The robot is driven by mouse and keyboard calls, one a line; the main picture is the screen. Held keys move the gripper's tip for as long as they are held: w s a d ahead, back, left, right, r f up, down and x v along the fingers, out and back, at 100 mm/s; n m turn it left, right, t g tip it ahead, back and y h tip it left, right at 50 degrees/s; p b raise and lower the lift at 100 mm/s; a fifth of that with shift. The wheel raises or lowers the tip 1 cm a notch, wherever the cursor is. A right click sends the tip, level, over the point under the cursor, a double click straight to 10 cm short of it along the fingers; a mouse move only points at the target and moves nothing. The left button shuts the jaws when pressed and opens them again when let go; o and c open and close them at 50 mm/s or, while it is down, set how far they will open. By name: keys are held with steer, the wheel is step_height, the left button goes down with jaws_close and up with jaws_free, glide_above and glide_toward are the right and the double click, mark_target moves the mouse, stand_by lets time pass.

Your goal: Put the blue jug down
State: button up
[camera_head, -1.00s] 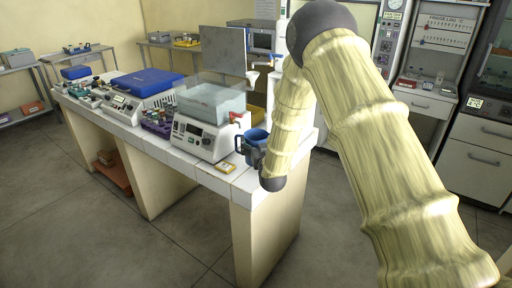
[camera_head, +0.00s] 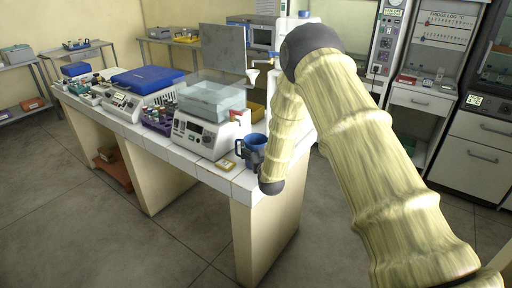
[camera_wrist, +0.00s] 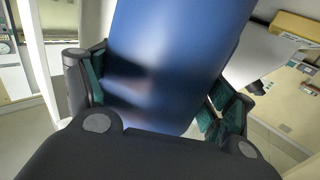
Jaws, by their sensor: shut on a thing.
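The blue jug (camera_head: 254,142) is at the right end of the white-tiled bench (camera_head: 190,163) in the head view, upright, with its dark handle to the left. My gripper (camera_head: 258,158) is at its near side, partly hidden by my arm. In the wrist view the jug (camera_wrist: 170,60) fills the middle, and my gripper (camera_wrist: 155,98) is shut on it, with green pads on both sides. I cannot tell whether the jug's base touches the bench top.
A water bath with clear walls (camera_head: 206,102) and a red tap stands just left of the jug. A small yellow-edged card (camera_head: 227,164) lies at the bench's front edge. A blue case (camera_head: 147,79) and several instruments fill the bench farther left.

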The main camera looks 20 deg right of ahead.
steer(key=o, duration=1.3)
